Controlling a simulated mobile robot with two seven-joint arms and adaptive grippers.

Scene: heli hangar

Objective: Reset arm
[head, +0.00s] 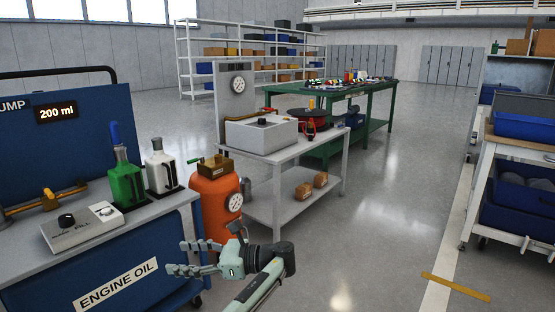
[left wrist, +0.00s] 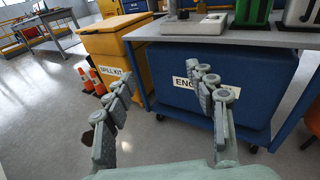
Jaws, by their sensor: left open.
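My left gripper (head: 186,257) is at the bottom middle of the head view, in front of the engine oil cart (head: 180,215) and the orange tank (head: 214,205). Its fingers point left. In the left wrist view the gripper (left wrist: 165,105) has its two fingers wide apart with nothing between them. Behind them are the blue engine oil cart (left wrist: 180,85) and a yellow spill kit bin (left wrist: 110,45). The gripper appears apart from both. My right gripper is not in either view.
A green bottle (head: 126,183) and a white bottle (head: 161,168) stand on the engine oil cart. A grey bench (head: 318,150) and a green table (head: 370,95) stand behind. A cart with blue bins (head: 515,150) is at right. Orange cones (left wrist: 97,80) stand by the spill kit. Open floor lies centre right.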

